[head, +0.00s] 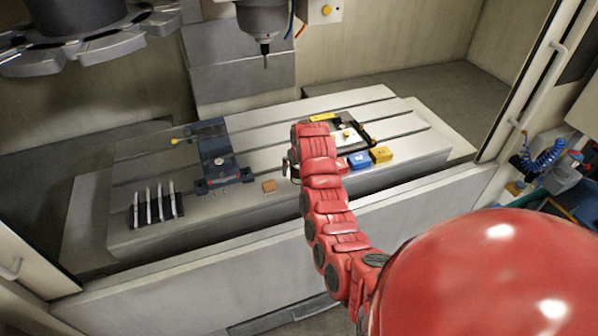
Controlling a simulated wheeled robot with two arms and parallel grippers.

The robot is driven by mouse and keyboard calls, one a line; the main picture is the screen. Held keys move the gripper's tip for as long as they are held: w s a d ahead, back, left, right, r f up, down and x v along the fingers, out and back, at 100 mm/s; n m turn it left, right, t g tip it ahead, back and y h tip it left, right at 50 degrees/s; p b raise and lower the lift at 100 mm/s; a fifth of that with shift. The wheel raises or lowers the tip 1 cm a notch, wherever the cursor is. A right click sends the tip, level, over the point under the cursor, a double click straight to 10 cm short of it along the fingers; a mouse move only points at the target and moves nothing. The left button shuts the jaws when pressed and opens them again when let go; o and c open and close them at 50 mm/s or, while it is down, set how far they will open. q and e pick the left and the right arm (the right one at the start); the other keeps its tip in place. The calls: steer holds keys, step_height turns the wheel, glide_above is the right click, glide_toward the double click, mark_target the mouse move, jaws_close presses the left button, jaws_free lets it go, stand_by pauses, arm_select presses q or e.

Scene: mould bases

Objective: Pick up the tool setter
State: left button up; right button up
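I cannot tell for sure which item is the tool setter. A small tan block (269,186) sits near the front edge of the machine table. Right of my arm are a blue block (359,161), a yellow block (381,155) and a dark-framed plate (368,133) with a small brass-coloured knob on it. My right arm reaches over the table's front edge. My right gripper (291,168) shows only as a small dark part at the left of the red wrist, right of the tan block. The wrist hides its fingers and anything between them. My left gripper is out of view.
The slotted machine table (275,131) carries a dark vise (217,155) and a black rack (155,208) with several upright pale rods. The spindle (265,45) hangs above the back. The enclosure's front wall (200,285) and the door frame (535,75) bound the space.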

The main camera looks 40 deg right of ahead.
jaws_close()
stand_by(0.3)
stand_by(0.3)
